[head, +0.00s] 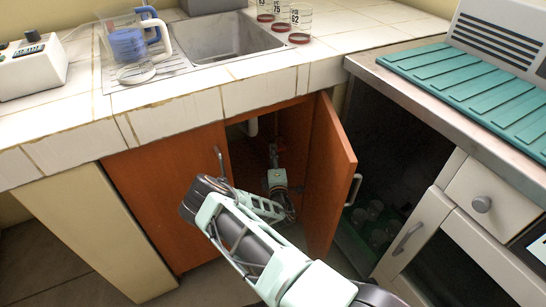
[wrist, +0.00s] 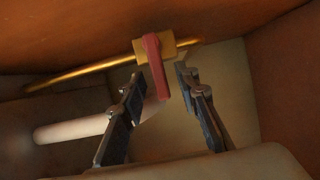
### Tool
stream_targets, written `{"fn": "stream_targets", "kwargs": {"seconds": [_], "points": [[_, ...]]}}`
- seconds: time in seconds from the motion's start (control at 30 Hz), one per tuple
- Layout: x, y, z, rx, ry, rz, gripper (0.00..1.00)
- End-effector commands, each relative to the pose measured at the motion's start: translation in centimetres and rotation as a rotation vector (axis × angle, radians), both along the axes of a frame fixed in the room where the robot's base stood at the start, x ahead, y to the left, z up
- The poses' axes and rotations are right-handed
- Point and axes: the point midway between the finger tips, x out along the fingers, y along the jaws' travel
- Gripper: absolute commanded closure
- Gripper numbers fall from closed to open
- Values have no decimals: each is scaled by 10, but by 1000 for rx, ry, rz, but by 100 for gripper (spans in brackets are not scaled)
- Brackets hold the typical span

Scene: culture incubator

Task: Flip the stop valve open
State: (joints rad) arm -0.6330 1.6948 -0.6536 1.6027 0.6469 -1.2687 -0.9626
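The stop valve shows in the wrist view as a brass body (wrist: 176,47) with a red lever (wrist: 155,66). The lever points down and slightly right in the picture, across the line of the thin brass pipe (wrist: 82,75). My gripper (wrist: 160,73) is open, with one dark finger on each side of the lever's lower part. No clear contact between finger and lever shows. In the head view my gripper (head: 273,152) reaches into the cabinet under the sink, and the valve cannot be made out there.
The right cabinet door (head: 329,175) stands open beside my arm; the left door (head: 172,196) looks shut. A pale pipe (wrist: 72,130) runs behind the left finger. Cabinet walls are close above and right. The sink (head: 229,38) and a blue jug (head: 127,43) are above.

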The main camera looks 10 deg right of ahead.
Motion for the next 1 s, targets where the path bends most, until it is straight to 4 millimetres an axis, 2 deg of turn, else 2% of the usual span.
{"fn": "stream_targets", "kwargs": {"seconds": [0.3,0.57,1.0], "points": [[3,0,0,0,0,0,71],[3,0,0,0,1,0,100],[1,0,1,4,3,0,100]]}}
